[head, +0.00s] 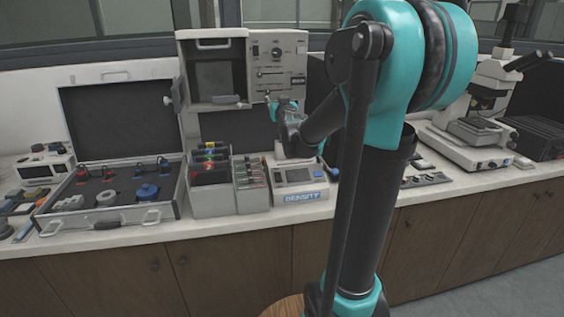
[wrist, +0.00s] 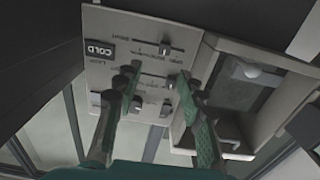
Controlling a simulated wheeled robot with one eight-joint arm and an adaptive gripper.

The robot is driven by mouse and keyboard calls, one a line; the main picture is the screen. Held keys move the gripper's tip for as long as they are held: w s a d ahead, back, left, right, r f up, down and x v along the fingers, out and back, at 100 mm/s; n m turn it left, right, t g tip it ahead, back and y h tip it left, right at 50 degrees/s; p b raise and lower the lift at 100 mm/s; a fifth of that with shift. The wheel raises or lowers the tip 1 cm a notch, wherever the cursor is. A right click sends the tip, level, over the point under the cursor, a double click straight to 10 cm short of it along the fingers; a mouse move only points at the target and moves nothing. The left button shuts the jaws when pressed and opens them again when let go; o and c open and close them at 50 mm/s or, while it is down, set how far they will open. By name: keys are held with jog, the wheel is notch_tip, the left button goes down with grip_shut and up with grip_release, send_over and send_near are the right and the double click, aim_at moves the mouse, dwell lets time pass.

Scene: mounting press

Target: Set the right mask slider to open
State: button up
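The grey control panel (head: 288,62) of the press carries several horizontal sliders, a dial and small lettering. In the wrist view the panel (wrist: 105,22) appears upside down. The slider nearest its top edge there has a dark knob (wrist: 165,48) at the right end of its slot. A second slider knob (wrist: 171,84) sits further down, between my fingers. The lettering is too blurred to tell surely which one is the right mask slider. My gripper (wrist: 155,76) is open and empty, its two dark fingers spread in front of the panel. In the head view my gripper (head: 270,99) is at the panel's lower edge, partly hidden.
An open box-like chamber (head: 214,70) adjoins the panel on the left. Below stand a density meter (head: 300,180), a rack of coloured items (head: 212,170) and an open case (head: 120,150). A microscope (head: 480,105) stands at the right. My arm blocks the counter's middle.

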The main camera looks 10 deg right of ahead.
aim_at(268, 91)
jog(key=s, duration=0.6)
jog(key=s+f+g, duration=0.1)
jog(key=s+f, duration=0.2)
jog(key=f, duration=0.1)
jog(key=s+a+f+g, duration=0.1)
jog(key=s+f+g, duration=0.1)
jog(key=f, duration=0.3)
jog(key=s+f+g, duration=0.2)
jog(key=s+f, duration=0.3)
jog(key=shift+a+f+n+y, duration=0.1)
jog(key=shift+a+n+y, duration=0.2)
jog(key=shift+y, duration=0.1)
jog(key=shift+s+f+g, duration=0.4)
jog(key=shift+s+f, duration=0.2)
jog(key=w+r+t, duration=0.6)
jog(key=w+r, duration=0.6)
jog(key=r, duration=0.4)
jog(key=shift+h, duration=0.4)
jog(key=w, duration=1.7)
jog(key=shift+d+f, duration=0.15)
jog(key=shift+d, duration=0.2)
